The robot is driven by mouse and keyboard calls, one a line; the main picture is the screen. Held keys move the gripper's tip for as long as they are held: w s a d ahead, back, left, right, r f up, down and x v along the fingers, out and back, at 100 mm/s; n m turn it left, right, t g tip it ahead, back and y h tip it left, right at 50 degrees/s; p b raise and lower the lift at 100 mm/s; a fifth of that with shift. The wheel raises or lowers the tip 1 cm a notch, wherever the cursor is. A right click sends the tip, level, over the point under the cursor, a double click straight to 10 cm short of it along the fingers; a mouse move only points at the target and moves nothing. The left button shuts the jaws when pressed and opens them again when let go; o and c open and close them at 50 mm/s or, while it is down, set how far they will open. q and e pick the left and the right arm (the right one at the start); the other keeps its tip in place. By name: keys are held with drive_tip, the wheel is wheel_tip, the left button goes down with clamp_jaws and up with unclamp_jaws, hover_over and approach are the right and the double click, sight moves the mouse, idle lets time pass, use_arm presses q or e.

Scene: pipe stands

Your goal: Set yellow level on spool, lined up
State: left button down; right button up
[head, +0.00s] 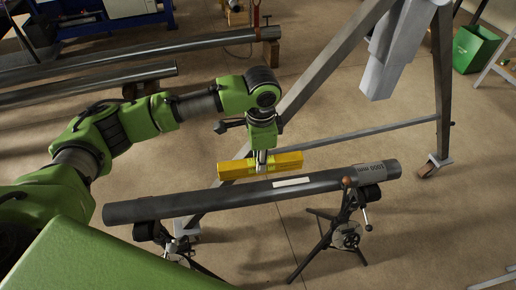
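The yellow level (236,167) is in my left gripper (261,163), which comes down on it from above near its middle. The fingers look closed around it. The level appears above and just behind the dark pipe spool (226,195), running roughly along the spool's direction; it seems apart from the spool, but the exact gap is hard to tell. The spool lies across two pipe stands, with a white label on top and "1000 mm" marked near its right end. My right gripper is not in view.
The right pipe stand (345,236) and the partly hidden left stand (150,232) hold the spool. A grey gantry frame (330,59) stands behind, with a caster at its right foot. Long pipes (205,41) lie at the back left. A green bin (474,48) is at upper right.

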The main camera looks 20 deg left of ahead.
use_arm(q)
drive_tip(key=shift+s+d+r, duration=0.1)
drive_tip(key=shift+s+d, duration=0.1)
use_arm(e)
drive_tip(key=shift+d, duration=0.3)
